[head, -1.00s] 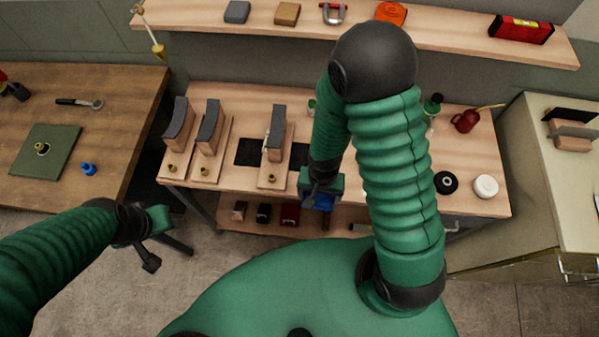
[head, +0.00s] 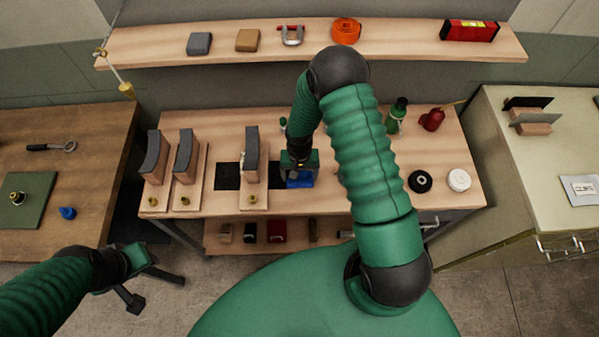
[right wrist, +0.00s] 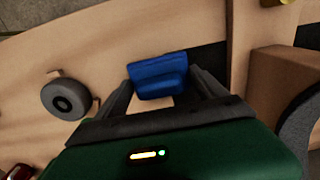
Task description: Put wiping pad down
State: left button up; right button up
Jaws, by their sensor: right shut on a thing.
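The wiping pad (head: 301,183) is blue. It also shows in the right wrist view (right wrist: 158,76), between the two dark fingers of my right gripper (right wrist: 160,90). My right gripper (head: 300,172) is shut on the pad, over the front middle of the wooden workbench (head: 330,201). The pad is at or close above the bench top; I cannot tell whether it touches.
Stands with curved dark-faced blocks (head: 184,150) are left of the right gripper. A black roll (head: 420,181), a white round tub (head: 459,180) and a red oil can (head: 432,120) stand to the right. A shelf (head: 370,52) runs above. Black squares (head: 228,176) lie on the bench.

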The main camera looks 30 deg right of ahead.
jog(key=shift+a+f, duration=0.1)
jog(key=shift+f, duration=0.05)
jog(key=o, duration=1.4)
notch_tip(320, 180, up, 13)
jog(key=b, duration=0.1)
jog(key=s+a+r+n+t, duration=0.1)
jog(key=s+a+r+n, duration=0.1)
jog(key=s+r, duration=0.1)
jog(key=s+a+r+n, duration=0.2)
jog(key=s+a+r, duration=0.1)
jog(key=s+a+r+n+t, duration=0.1)
jog(key=s+a+r+n, duration=0.1)
jog(key=s+r, duration=0.1)
jog(key=shift+s+a+r+t, duration=0.1)
jog(key=shift+s+a+t, duration=0.1)
jog(key=shift+t, duration=0.1)
